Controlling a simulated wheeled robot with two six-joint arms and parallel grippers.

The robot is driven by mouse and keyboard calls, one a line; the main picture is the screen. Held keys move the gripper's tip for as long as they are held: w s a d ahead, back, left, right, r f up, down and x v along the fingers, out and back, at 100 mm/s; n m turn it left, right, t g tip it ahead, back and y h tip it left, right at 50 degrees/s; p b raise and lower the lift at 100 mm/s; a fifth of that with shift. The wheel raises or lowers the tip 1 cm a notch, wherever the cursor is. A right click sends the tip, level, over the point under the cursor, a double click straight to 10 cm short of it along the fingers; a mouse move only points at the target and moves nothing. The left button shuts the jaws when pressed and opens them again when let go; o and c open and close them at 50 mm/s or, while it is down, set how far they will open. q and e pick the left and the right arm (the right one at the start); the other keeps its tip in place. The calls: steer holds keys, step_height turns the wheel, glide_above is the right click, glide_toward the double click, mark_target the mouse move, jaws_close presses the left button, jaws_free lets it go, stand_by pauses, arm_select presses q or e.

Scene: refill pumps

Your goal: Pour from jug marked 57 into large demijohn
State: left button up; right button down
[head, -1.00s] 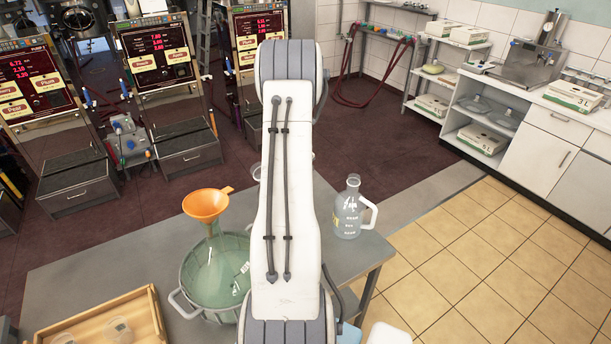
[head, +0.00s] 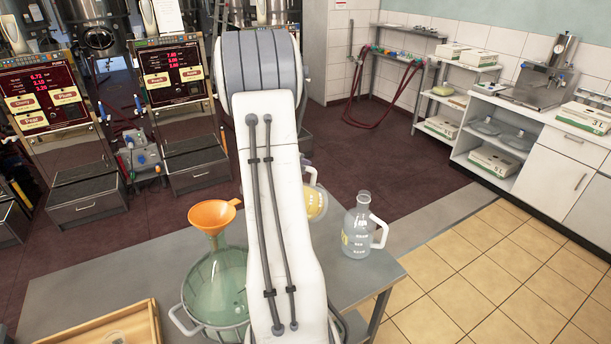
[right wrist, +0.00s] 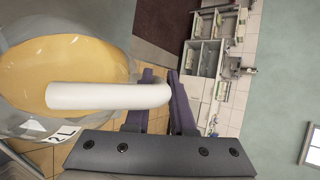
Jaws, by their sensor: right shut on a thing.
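My right gripper (right wrist: 163,100) is shut on the white handle of a clear jug of amber liquid (right wrist: 70,70). In the head view, this jug (head: 316,204) shows partly beside my right arm, which hides the rest of it and the gripper. "2L" shows on its label in the right wrist view; I cannot read a 57. The large demijohn (head: 215,285), greenish glass in a handled basket, stands on the grey table left of my arm. An orange funnel (head: 213,215) sits in its neck. The held jug is to the right of the funnel, apart from it. My left gripper is out of view.
A clear jug with a white handle (head: 358,232) stands near the right end of the grey table (head: 90,270). A wooden tray (head: 100,328) is at the front left. Pump machines (head: 175,75) stand behind the table. Tiled floor is free at right.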

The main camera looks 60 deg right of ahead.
steer(key=a+r, duration=0.1)
steer(key=w+a+r+h, duration=0.1)
steer(key=r, duration=0.1)
steer(key=a+r+h, duration=0.1)
steer(key=shift+w+r+n+g, duration=0.25)
steer(key=shift+n+g, duration=0.05)
steer(key=a+r+h, duration=0.1)
steer(key=w+a+r+h+b, duration=0.1)
steer(key=r, duration=0.1)
steer(key=shift+a+r+n+g, duration=0.1)
steer(key=shift+a+n+g, duration=0.05)
steer(key=shift+n+g, duration=0.15)
steer(key=shift+r, duration=0.1)
steer(key=shift+w+h, duration=0.1)
steer(key=shift+h, duration=0.2)
steer(key=shift+w+a+r, duration=0.1)
steer(key=shift+a+r, duration=0.1)
steer(key=shift+r, duration=0.05)
